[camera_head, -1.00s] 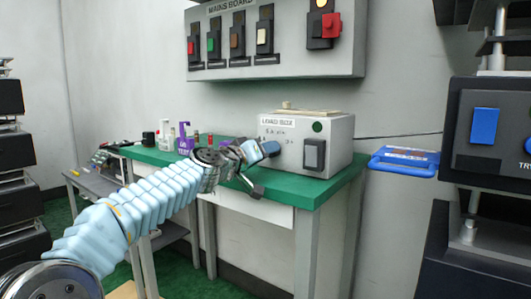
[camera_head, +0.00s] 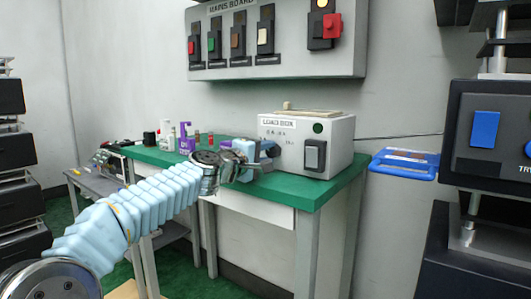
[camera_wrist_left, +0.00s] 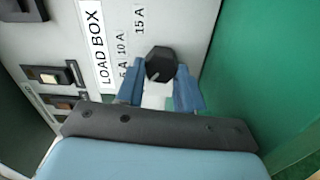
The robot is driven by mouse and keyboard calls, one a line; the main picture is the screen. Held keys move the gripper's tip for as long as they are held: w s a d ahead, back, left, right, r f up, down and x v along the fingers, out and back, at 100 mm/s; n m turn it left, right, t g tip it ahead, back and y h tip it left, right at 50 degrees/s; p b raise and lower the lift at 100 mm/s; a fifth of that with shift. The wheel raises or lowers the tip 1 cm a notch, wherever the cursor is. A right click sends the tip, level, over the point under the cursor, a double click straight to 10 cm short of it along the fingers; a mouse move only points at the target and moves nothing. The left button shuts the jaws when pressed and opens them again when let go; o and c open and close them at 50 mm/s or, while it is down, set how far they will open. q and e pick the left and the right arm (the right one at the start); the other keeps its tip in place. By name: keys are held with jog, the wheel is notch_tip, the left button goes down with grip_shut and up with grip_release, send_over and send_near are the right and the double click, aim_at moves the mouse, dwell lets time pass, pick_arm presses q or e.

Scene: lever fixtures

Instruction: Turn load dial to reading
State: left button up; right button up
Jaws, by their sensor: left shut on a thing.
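The grey load box (camera_head: 343,140) stands on the green table top, with a "LOAD BOX" label on its front. In the left wrist view its dial (camera_wrist_left: 160,64) is a black faceted knob with a small white mark near its lower edge. Labels reading 5 A, 10 A and 15 A lie beside it. My left gripper (camera_head: 268,150) is at the left part of the box front. In the left wrist view its blue fingers (camera_wrist_left: 160,88) are shut on the dial, one on each side. The dial is mostly hidden in the head view. My right gripper is out of view.
The green table (camera_head: 312,190) has bottles and a purple item (camera_head: 186,140) at its left. A mains board (camera_head: 277,50) with several switches hangs above. A blue tray (camera_head: 404,163) is right of the table. A dark unit (camera_head: 490,140) stands at the right.

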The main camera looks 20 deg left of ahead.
pick_arm(q)
jog(key=shift+n, duration=0.5)
jog(key=shift+f, duration=0.1)
jog(key=o, duration=1)
jog(key=shift+o, duration=0.2)
jog(key=b+v, duration=0.3)
jog(key=v, duration=1.1)
jog(key=shift+b, duration=0.3)
jog(key=shift+w, duration=0.1)
